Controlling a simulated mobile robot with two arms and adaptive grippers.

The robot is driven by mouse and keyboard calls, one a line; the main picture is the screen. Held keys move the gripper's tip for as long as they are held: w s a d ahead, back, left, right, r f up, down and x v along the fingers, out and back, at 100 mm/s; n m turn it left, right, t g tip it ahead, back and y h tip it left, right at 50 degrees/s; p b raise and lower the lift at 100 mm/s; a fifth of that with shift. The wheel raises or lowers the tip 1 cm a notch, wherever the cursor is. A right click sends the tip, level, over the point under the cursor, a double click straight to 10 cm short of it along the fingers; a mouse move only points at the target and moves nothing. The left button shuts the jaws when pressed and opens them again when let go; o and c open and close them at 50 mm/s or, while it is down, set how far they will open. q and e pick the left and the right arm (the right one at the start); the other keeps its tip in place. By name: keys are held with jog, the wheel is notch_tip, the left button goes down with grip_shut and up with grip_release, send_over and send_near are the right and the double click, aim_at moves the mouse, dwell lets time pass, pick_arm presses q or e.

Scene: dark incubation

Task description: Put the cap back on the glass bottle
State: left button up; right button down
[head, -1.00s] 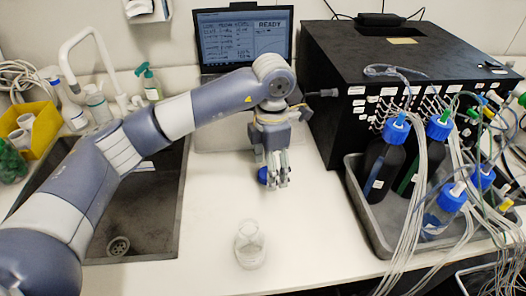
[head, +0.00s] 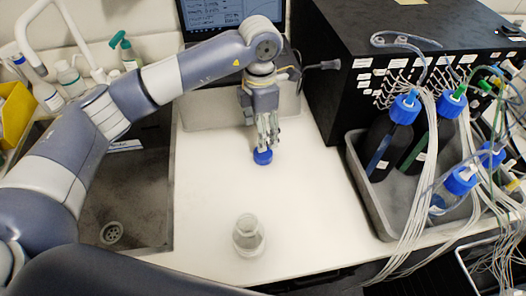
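A clear glass bottle (head: 249,238) stands upright and uncapped on the white counter, near its front edge. A blue cap (head: 262,157) is behind it, at the tips of my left gripper (head: 266,146). The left gripper points down, and its fingers overlap the top of the cap. I cannot tell whether they are closed on it or only touching, or whether the cap rests on the counter. My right gripper is not in view.
A dark sink (head: 135,190) lies to the left. A grey tray (head: 375,207) with several blue-capped bottles and many tubes stands at the right, before a black box (head: 340,85). A laptop (head: 232,14) stands at the back. The counter around the glass bottle is clear.

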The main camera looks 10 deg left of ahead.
aim_at(263, 155)
pick_arm(q)
notch_tip(263, 155, down, 3)
jog(key=shift+f+p, duration=0.1)
jog(key=shift+p, duration=0.2)
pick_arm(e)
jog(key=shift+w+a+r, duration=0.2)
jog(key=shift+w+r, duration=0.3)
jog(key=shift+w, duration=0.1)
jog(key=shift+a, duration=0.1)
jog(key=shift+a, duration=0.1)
pick_arm(q)
jog(key=shift+d+f+p, duration=0.1)
jog(key=shift+f+p, duration=0.15)
jog(key=shift+p, duration=0.05)
notch_tip(263, 155, down, 5)
jog(key=shift+s+d+r+p, duration=0.1)
jog(key=shift+d+r+p, duration=0.1)
jog(key=shift+p, duration=0.9)
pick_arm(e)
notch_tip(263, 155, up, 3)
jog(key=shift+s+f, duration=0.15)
pick_arm(q)
jog(key=shift+c, duration=0.2)
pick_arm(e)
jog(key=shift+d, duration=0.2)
pick_arm(q)
jog(key=c, duration=0.8)
